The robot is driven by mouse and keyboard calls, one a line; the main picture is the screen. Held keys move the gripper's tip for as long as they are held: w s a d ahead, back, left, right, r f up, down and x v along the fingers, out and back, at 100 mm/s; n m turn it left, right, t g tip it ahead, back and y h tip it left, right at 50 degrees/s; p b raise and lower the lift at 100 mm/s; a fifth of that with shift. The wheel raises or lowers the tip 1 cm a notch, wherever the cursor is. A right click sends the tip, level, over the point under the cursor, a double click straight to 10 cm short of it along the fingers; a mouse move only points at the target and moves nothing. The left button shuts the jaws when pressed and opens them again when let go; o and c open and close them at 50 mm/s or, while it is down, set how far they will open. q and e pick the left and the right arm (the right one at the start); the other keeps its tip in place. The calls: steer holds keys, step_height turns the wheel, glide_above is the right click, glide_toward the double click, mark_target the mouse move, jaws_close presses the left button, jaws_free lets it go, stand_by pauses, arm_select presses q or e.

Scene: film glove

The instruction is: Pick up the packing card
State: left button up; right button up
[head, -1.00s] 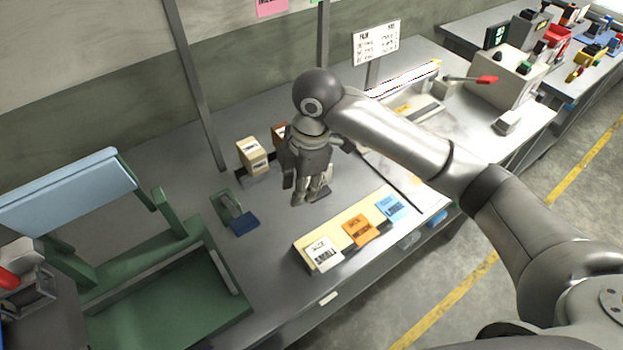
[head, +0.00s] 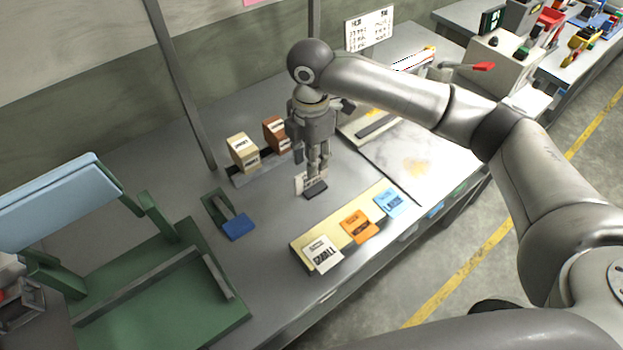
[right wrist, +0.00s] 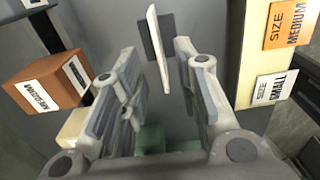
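A thin white card, which I take to be the packing card (head: 299,183), stands upright by a small dark block (head: 315,190) on the grey bench. In the right wrist view the card (right wrist: 158,50) is edge-on between and beyond the fingertips, with the dark block (right wrist: 152,42) beside it. My right gripper (head: 316,176) points down just over the card and partly hides it. In the right wrist view its fingers (right wrist: 158,62) are spread apart, with visible gaps to the card. My left gripper is not in view.
A cream strip (head: 300,245) carries white, orange and blue size cards at the front edge. Cream (head: 243,152) and brown (head: 277,133) boxes stand behind. A green fixture (head: 160,290) fills the left, near a small blue-handled tool (head: 237,225). A white mat lies right.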

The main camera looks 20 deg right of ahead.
glide_above(310, 188)
steer(key=f, duration=0.2)
steer(key=f+p, duration=0.1)
steer(key=f, duration=0.1)
steer(key=shift+w+d, duration=0.35)
steer(key=shift+f+p, duration=0.25)
steer(key=shift+p, duration=0.1)
stand_by(0.3)
jaws_close()
